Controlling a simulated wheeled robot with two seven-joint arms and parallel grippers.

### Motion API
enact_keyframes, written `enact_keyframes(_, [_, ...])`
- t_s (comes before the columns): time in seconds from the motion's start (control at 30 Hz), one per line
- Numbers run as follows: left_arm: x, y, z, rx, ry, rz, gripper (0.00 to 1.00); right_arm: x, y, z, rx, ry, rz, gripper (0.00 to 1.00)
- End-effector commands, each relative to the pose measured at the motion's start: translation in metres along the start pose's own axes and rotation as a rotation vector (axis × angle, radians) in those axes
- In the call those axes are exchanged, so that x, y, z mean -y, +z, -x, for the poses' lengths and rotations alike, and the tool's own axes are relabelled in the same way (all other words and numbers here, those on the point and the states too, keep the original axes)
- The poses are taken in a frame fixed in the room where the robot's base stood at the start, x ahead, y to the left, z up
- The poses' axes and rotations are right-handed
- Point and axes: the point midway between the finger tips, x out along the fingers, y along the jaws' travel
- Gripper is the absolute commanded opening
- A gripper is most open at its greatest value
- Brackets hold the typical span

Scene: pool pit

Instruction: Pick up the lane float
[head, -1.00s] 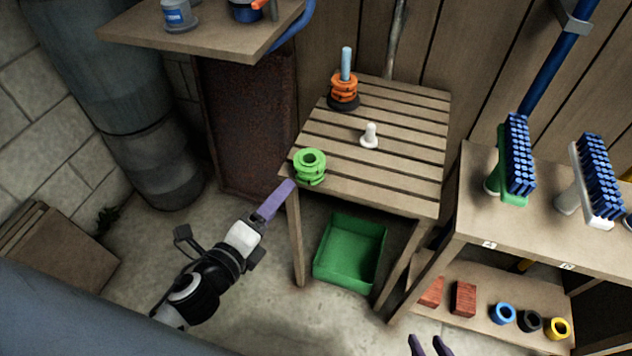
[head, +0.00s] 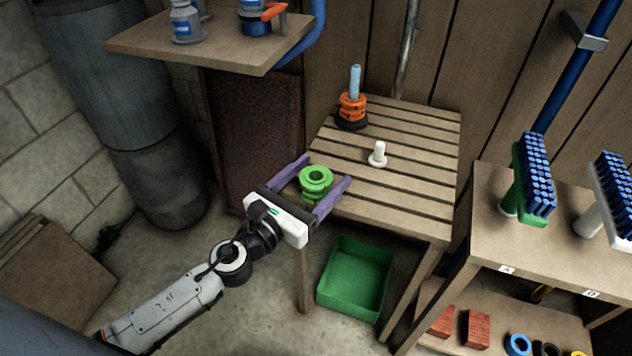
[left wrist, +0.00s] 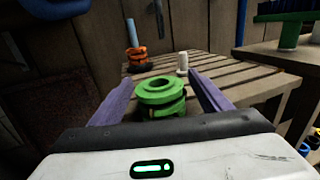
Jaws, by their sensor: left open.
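The green lane float (head: 316,177), a flanged piece with a hole in its top, stands at the near left corner of the slatted wooden table (head: 405,199). My left gripper (head: 327,169) is open, its two purple fingers reaching past either side of the float. In the left wrist view the float (left wrist: 160,92) sits between the open fingers (left wrist: 162,80), with a visible gap on each side. No finger clearly touches it. Its lower part is partly hidden by the gripper body in that view. My right gripper is not in view.
An orange stack on a pale blue rod (head: 352,108) and a white peg (head: 378,155) stand farther back on the table. A green bin (head: 355,280) is below. A wooden shelf (head: 205,45) overhangs at upper left. A bench (head: 485,245) with blue brushes stands right.

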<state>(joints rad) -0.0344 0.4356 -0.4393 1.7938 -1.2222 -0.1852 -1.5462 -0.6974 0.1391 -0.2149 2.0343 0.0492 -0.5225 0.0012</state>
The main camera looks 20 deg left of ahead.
Motion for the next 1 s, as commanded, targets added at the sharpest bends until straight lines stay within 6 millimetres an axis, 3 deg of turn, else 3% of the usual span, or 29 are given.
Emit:
enact_keyframes(0.2, [0.000,-0.001,-0.029,0.001,-0.001,0.004,0.71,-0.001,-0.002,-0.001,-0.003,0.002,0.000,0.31])
enact_keyframes(0.47, [0.000,-0.001,-0.031,0.000,-0.001,0.003,0.71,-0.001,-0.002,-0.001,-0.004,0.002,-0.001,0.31])
enact_keyframes(0.73, [0.000,-0.002,-0.031,0.000,0.000,0.003,0.29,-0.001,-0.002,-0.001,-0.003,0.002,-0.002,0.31])
enact_keyframes(1.0, [-0.001,0.002,-0.031,0.001,0.000,0.003,0.27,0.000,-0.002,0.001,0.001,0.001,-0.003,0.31])
